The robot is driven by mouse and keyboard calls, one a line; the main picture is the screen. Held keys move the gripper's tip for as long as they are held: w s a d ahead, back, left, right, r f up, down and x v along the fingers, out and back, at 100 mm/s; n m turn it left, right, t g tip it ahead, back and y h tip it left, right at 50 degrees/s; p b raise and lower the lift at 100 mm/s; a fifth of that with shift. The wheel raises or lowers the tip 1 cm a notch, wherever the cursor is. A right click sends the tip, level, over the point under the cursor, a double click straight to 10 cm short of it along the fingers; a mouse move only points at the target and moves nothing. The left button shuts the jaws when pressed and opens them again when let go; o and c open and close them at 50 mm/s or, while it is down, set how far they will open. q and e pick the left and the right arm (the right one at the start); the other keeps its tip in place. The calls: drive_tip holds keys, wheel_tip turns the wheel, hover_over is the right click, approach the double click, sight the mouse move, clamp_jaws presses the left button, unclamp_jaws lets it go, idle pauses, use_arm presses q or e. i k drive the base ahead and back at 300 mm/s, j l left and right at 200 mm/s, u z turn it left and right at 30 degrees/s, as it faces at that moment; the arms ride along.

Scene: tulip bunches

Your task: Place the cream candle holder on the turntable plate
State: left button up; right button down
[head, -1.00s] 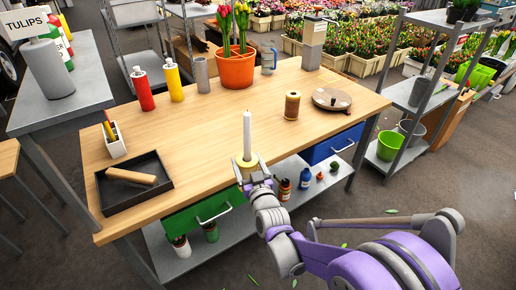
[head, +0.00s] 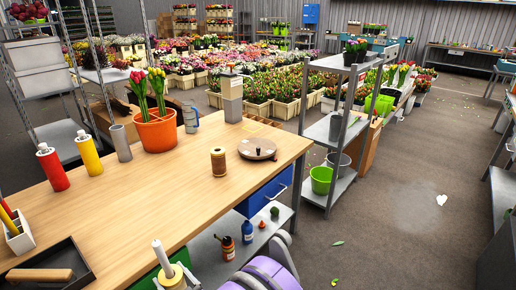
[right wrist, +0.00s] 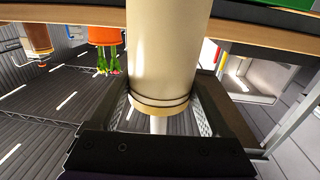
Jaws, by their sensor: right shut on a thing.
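The cream candle holder (head: 171,277) with a white candle (head: 161,256) in it is at the bottom edge of the head view, by the table's front edge. My right gripper (head: 174,284) is shut on it. In the right wrist view the holder (right wrist: 168,45) is a large cream cylinder between the two fingers (right wrist: 160,108). The turntable plate (head: 250,155) is a round brownish disc near the right end of the table, well away from my gripper, with a small dark piece on top. My left gripper is out of view.
A wooden spool (head: 218,162) stands just left of the plate. The table (head: 150,198) is bare between holder and spool.

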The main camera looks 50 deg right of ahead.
sight(257, 144)
drive_tip(key=l, duration=1.55)
